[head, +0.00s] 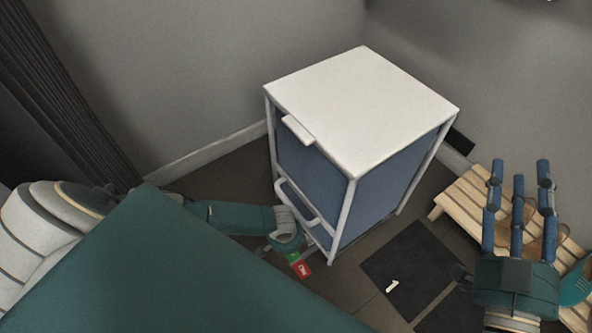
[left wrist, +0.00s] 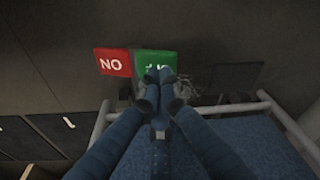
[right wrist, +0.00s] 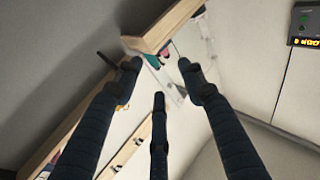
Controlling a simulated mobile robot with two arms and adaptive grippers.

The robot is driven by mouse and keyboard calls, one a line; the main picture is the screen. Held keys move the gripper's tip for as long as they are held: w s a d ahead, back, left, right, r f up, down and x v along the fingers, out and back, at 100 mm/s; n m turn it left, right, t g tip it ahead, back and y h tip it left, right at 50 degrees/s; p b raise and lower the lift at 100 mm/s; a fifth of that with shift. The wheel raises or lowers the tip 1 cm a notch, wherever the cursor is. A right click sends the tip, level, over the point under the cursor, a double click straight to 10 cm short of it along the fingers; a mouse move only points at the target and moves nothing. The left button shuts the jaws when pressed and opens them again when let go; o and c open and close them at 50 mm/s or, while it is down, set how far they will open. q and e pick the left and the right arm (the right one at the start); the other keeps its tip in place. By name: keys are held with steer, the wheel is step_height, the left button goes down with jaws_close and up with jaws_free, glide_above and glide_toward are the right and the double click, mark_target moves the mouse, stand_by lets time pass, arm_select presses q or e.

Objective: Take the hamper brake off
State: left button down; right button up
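The hamper (head: 360,115) has a white lid, blue fabric sides and a pale metal frame with a front handle. Low at its front corner is a red tag (head: 302,269) with a green tag (head: 293,257) beside it. In the left wrist view, the red tag (left wrist: 113,62) reads upside down as ON; the green tag (left wrist: 156,62) is partly covered by my fingers. My left gripper (left wrist: 159,88) has its fingertips together at the green tag; whether they touch it I cannot tell. My right gripper (head: 518,175) is open and empty, right of the hamper.
A slatted wooden bench (head: 470,192) with shoes stands right of the hamper, near my right gripper. A dark mat (head: 412,262) with a small white mark lies on the floor. A dark curtain (head: 75,100) hangs at the left. Grey walls close off the back.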

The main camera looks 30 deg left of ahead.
arm_select(q)
steer(key=shift+f, duration=0.3)
arm_select(e)
steer(key=shift+s+a+r+t+y, duration=0.15)
steer(key=shift+r+t, duration=0.1)
steer(key=shift+r, duration=0.3)
steer(key=shift+s+d+r+t+y, duration=0.15)
steer(key=shift+r+t, duration=0.1)
steer(key=shift+r, duration=0.25)
steer(key=shift+a+r, duration=0.1)
steer(key=shift+r, duration=0.15)
arm_select(q)
steer(key=shift+f+b, duration=0.25)
steer(key=shift+b, duration=0.15)
arm_select(e)
steer(key=shift+s+r+t, duration=0.4)
steer(key=shift+r+t, duration=0.1)
steer(key=shift+r, duration=0.2)
